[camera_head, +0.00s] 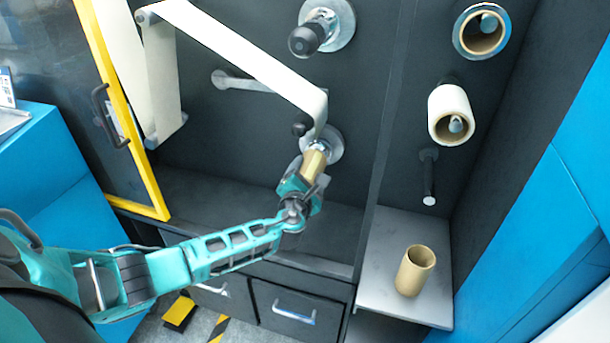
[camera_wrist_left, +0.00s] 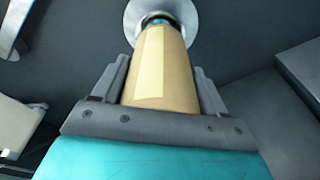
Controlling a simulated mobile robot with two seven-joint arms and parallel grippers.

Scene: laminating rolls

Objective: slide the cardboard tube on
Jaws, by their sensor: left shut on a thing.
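My left gripper (camera_head: 312,180) is shut on a brown cardboard tube (camera_head: 314,163). In the left wrist view the tube (camera_wrist_left: 160,75) lies between the two fingers and points away toward a round metal flange (camera_wrist_left: 183,22). The tube's far end is at the spindle in front of the flange, and a dark blue-black ring shows at that end. I cannot tell how far the tube is on the spindle. The flange also shows in the head view (camera_head: 329,146), partly behind the tube. My right gripper is not in view.
A second cardboard tube (camera_head: 415,270) stands upright on a grey shelf (camera_head: 385,285) at right. White film (camera_head: 240,55) runs above my gripper over rollers. A white roll (camera_head: 451,114) and a bare peg (camera_head: 428,180) are on the right panel. A yellow-framed door (camera_head: 125,110) stands open at left.

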